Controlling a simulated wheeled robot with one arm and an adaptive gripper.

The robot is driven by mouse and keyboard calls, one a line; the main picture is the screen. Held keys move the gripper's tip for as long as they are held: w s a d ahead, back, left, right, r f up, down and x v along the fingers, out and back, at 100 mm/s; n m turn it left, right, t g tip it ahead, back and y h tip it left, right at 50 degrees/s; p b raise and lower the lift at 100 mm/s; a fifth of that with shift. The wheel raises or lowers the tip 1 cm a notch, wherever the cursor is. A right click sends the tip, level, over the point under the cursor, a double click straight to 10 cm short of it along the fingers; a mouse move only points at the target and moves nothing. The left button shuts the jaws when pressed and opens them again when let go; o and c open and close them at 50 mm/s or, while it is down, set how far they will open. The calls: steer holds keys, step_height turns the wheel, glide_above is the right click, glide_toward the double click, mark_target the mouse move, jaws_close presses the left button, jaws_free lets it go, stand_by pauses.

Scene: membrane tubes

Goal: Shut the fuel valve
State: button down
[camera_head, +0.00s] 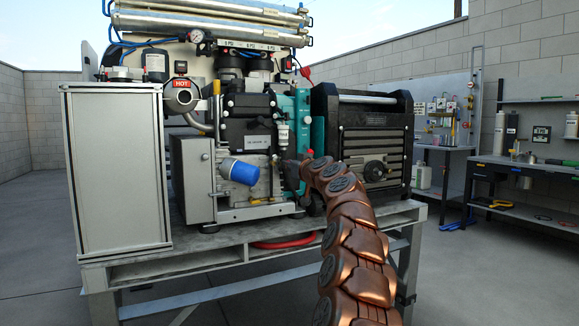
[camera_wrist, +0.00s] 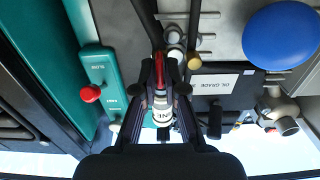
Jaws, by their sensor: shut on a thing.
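The engine machine carries a white cylinder with dark lettering (camera_wrist: 163,116), which looks like an inline filter. It also shows in the head view (camera_head: 283,135). A narrow red part (camera_wrist: 160,76) sits just above it in the wrist view and looks like the fuel valve's handle. My gripper (camera_wrist: 161,72) is shut on this red part, with a dark finger on each side. The fingers hide much of the valve, so its exact angle cannot be told. In the head view my copper-coloured arm reaches the engine front, and my gripper is mostly hidden there.
A teal panel (camera_wrist: 112,75) with a red knob (camera_wrist: 90,93) stands left of my gripper in the wrist view. A blue oil filter (camera_wrist: 281,35) and an oil grade plate (camera_wrist: 222,86) are to the right. Pipes run close around the fingers. A workbench (camera_head: 510,165) stands at right.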

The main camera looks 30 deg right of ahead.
steer(key=shift+d+f+m+p, duration=0.15)
steer(key=shift+m+p, duration=2.75)
steer(key=shift+m, duration=1.55)
steer(key=shift+d+f+m+p, duration=0.15)
steer(key=shift+m+p, duration=2.7)
steer(key=shift+m, duration=1.6)
steer(key=c, duration=1.3)
jaws_free()
steer(key=shift+s, duration=0.15)
